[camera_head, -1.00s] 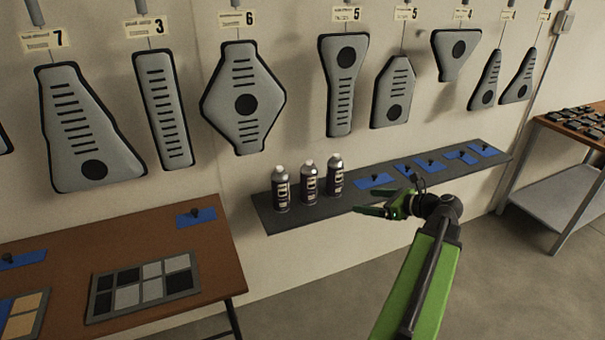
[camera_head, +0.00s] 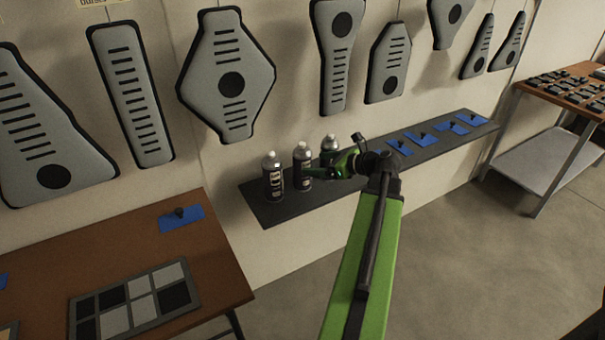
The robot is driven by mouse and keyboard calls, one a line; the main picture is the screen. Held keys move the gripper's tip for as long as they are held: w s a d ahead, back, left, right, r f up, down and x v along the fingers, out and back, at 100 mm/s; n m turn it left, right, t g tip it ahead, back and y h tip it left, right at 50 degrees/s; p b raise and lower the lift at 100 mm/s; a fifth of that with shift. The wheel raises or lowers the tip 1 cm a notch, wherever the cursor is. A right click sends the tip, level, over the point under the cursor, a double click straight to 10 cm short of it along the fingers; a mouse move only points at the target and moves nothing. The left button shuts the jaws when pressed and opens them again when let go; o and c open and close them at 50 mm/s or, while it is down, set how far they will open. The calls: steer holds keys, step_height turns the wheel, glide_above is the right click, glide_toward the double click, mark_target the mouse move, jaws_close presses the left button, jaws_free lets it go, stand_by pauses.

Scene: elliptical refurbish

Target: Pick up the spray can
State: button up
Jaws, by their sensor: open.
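Three spray cans with dark bodies and silver tops stand upright in a row on the dark wall shelf (camera_head: 272,212). The left can (camera_head: 272,178) and the middle can (camera_head: 302,165) show almost whole. The right can (camera_head: 329,146) is mostly hidden behind my gripper. My green gripper (camera_head: 318,172) is open and points left, its fingertips at the middle and right cans. I cannot tell whether the fingers are around a can or only in front of it, or whether they touch.
Several blue pads with black knobs (camera_head: 423,138) lie along the shelf to the right. A brown table (camera_head: 215,255) with a tile tray (camera_head: 72,322) is at the lower left. A metal-framed table (camera_head: 541,158) stands at the right. Grey panels (camera_head: 140,105) hang on the wall above.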

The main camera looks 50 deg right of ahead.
mark_target(310, 163)
steer(key=b+x, duration=0.1)
steer(key=x, duration=0.4)
steer(key=b+x, duration=0.1)
steer(key=x, duration=0.1)
steer(key=b+x, duration=0.1)
steer(key=x, duration=0.1)
steer(key=shift+w+f, duration=0.15)
steer(key=shift+f, duration=0.25)
steer(key=shift+w+b, duration=0.3)
steer(key=shift+r, duration=0.1)
steer(key=c, duration=1.6)
